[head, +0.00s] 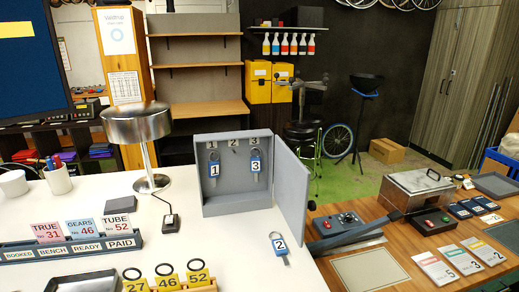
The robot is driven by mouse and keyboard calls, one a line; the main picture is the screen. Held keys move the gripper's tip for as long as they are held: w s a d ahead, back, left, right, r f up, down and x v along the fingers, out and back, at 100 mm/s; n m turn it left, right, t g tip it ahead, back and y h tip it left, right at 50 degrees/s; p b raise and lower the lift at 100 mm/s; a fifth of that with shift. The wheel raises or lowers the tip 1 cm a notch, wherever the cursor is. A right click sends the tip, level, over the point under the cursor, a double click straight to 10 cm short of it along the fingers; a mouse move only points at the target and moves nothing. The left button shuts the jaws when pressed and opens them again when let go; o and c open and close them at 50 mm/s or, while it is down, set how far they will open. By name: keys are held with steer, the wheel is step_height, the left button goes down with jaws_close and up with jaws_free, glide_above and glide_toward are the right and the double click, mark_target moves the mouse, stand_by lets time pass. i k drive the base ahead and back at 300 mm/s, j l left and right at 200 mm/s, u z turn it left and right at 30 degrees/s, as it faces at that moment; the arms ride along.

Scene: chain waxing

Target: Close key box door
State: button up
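The grey key box (226,205) stands open on the white table. Its door (291,189) is hinged on the right side and swung wide, angled out toward the front right. The middle place, labelled 2 (233,142), holds no key. My gripper is not in view.
A metal lamp (139,127) stands left of the box. Ticket holders (70,247) and numbered yellow tags (168,282) sit at the front. Right of the door, a wooden bench (424,241) carries a control box (337,223), a metal-lidded device (419,187) and several cards.

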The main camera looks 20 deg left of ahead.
mark_target(291, 178)
steer(key=i+l+u, duration=0.15)
steer(key=i+l, duration=0.9)
steer(key=i+u, duration=0.1)
steer(key=u, duration=1.8)
